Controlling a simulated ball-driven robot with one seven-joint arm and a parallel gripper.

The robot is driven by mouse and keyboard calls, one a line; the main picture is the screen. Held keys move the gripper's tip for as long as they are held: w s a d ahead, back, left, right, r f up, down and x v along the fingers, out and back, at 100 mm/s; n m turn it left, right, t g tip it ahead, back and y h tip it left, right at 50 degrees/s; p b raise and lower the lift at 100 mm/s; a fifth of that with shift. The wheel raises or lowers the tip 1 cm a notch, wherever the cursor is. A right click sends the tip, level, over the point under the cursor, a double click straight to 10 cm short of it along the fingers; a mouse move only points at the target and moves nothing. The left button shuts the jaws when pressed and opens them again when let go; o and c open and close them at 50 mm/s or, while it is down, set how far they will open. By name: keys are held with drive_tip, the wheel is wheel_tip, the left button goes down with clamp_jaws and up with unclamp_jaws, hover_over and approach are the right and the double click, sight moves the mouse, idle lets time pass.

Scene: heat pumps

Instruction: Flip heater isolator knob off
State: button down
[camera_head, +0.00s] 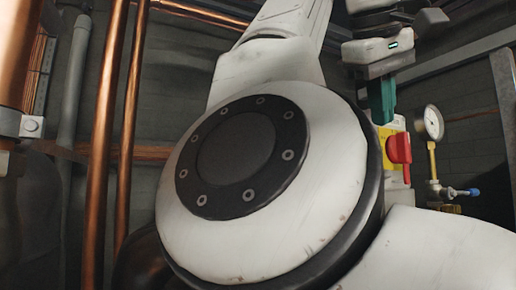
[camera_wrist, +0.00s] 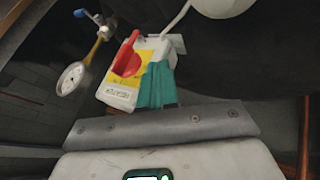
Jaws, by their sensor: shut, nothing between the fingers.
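The heater isolator is a small white box with a yellow face and a red knob (camera_head: 399,148), at the right of the head view. In the wrist view the isolator box (camera_wrist: 117,96) is tilted, with the red knob (camera_wrist: 127,62) on its yellow face and the knob's grip pointing to the upper right. My gripper (camera_head: 383,118) has teal fingers, shut and empty, just above the isolator in the head view. In the wrist view my gripper (camera_wrist: 158,68) overlaps the box's right side, beside the knob. I cannot tell whether it touches the box.
A round pressure gauge (camera_head: 431,122) stands close to the right of the isolator, above a valve with a blue handle (camera_head: 467,192). Copper pipes (camera_head: 106,140) run upright at the left. A white cable (camera_wrist: 178,18) leaves the box. My arm blocks much of the head view.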

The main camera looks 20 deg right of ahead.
sight(402, 158)
drive_tip(key=w+d+f, duration=0.3)
drive_tip(key=d+f, duration=0.4)
drive_tip(key=d, duration=0.1)
drive_tip(key=shift+w+d+f, duration=0.2)
drive_tip(key=shift+w+f, duration=0.05)
drive_tip(key=shift+w, duration=0.15)
